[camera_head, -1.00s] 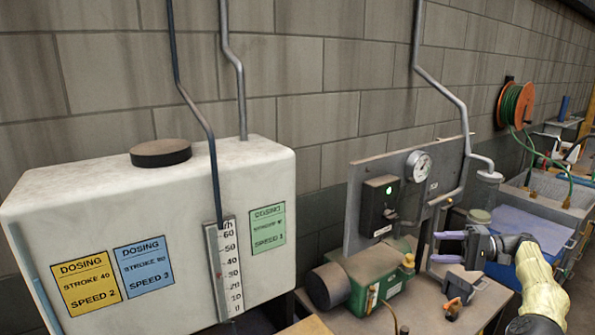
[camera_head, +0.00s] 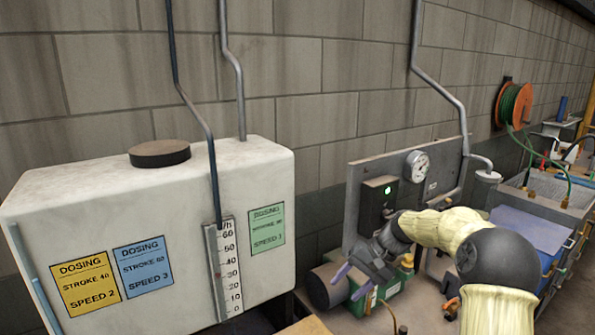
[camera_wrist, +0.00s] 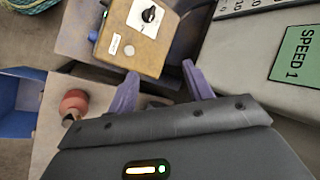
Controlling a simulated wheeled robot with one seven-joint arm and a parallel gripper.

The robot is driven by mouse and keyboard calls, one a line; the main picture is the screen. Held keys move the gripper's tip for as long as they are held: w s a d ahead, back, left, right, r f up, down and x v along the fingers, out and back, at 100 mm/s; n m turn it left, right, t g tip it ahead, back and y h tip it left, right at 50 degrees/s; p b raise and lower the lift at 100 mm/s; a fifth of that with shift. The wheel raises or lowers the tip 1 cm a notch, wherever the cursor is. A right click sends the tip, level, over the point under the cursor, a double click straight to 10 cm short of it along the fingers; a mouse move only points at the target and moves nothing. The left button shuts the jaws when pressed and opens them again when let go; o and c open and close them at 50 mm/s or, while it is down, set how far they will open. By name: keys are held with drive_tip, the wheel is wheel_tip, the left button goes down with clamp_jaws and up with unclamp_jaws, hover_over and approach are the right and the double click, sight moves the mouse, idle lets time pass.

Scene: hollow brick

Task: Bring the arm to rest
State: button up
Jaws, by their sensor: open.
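My arm (camera_head: 440,229) reaches in from the lower right in the head view, in pale yellow covering with a dark joint. My gripper (camera_head: 349,283) has purple fingers and hangs in front of the green pump unit (camera_head: 385,288), pointing down and left. In the wrist view my gripper (camera_wrist: 160,90) shows two purple fingers spread apart with nothing between them. A tan box with a black knob (camera_wrist: 143,38) lies beyond the fingertips. I cannot tell whether the gripper touches the pump in the head view.
A large white tank (camera_head: 90,215) with dosing labels stands at left. A grey panel (camera_head: 360,180) with a gauge (camera_head: 417,165) stands behind the pump. A hose reel (camera_head: 514,105) hangs on the wall. A red round-topped object (camera_wrist: 74,102) and blue bin (camera_wrist: 20,110) show in the wrist view.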

drive_tip(key=s+d+f+n+t+h, duration=0.1)
drive_tip(key=s+f+h, duration=0.1)
drive_tip(key=s, duration=1.1)
drive_tip(key=s+d+f+n+t+h, duration=0.1)
drive_tip(key=s+h, duration=0.4)
drive_tip(key=s, duration=0.8)
drive_tip(key=shift+f+n+t, duration=0.4)
drive_tip(key=shift+f, duration=0.3)
